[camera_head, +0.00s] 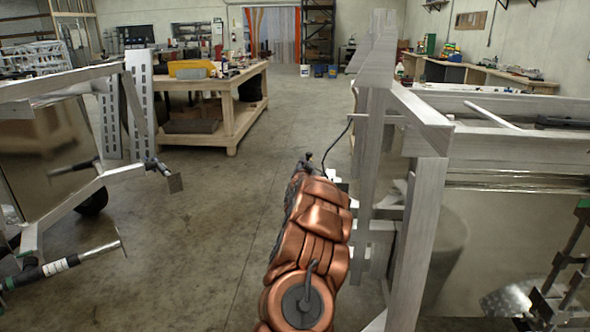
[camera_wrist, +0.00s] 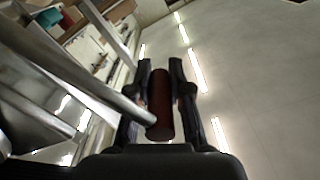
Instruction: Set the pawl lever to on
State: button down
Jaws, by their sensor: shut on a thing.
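In the wrist view, my gripper (camera_wrist: 161,66) has its two black fingers on either side of a dark red cylindrical grip (camera_wrist: 160,106), and it is shut on it. The grip looks like the handle of the pawl lever. A bare metal bar (camera_wrist: 101,92) runs from the upper left to the lower end of the grip; whether they are joined is unclear. In the head view, my copper arm reaches towards the trailer's upright post (camera_head: 371,150). My fingers and the red grip cannot be made out there. The pawl and its setting cannot be made out.
The aluminium trailer frame (camera_head: 427,235) stands close to the right of my arm. Another metal frame (camera_head: 60,225) with protruding bars is at the left. A wooden workbench (camera_head: 233,124) stands farther back. The concrete floor (camera_head: 190,235) between the frames is clear.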

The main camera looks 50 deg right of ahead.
jog(key=shift+s+d, duration=0.1)
jog(key=c, duration=1.1)
grip_release()
jog(key=shift+o, duration=0.2)
jog(key=v, duration=1.2)
